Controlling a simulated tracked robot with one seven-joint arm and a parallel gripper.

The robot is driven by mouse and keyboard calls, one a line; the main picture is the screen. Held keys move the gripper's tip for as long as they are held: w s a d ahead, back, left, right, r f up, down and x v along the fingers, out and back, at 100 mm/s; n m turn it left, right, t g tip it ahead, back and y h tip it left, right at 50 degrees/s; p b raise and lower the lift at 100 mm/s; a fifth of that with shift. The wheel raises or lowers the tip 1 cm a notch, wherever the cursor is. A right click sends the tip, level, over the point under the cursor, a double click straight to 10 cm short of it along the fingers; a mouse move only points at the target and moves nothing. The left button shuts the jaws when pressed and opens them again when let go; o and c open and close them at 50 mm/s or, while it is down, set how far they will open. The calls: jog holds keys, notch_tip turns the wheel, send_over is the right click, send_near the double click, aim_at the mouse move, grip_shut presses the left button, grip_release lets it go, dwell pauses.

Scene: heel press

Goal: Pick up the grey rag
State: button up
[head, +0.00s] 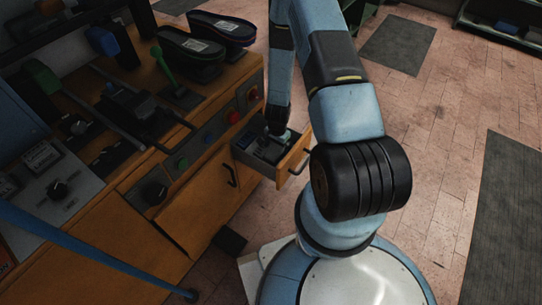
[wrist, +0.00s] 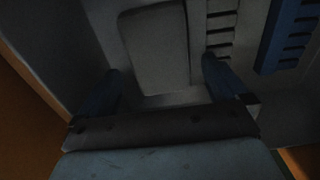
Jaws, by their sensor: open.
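In the wrist view a pale grey, rounded, rectangular thing (wrist: 155,48), which looks like the folded grey rag, lies on the floor of an open drawer. My gripper (wrist: 163,86) is open, with its two dark blue fingers apart and nothing between the tips. The grey thing is just ahead of the fingertips, roughly between their lines. In the head view my gripper (head: 276,134) reaches down into the open drawer (head: 296,160) of the wooden press bench. The rag cannot be told apart there, as the arm and shadow cover much of the drawer.
In the wrist view a slotted grey piece (wrist: 221,28) lies right of the rag, and a blue slotted piece (wrist: 290,35) further right. The drawer's walls close in around my gripper. The bench (head: 195,185) carries levers and shoes (head: 190,45). Open floor (head: 440,150) lies to the right.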

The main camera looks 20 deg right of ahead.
jog(key=shift+s+f, duration=0.1)
jog(key=shift+f, duration=0.2)
jog(key=shift+c, duration=0.5)
jog(key=shift+s+d, duration=0.15)
jog(key=shift+s, duration=0.1)
jog(key=c, duration=1.3)
grip_shut()
jog(key=shift+w, duration=0.1)
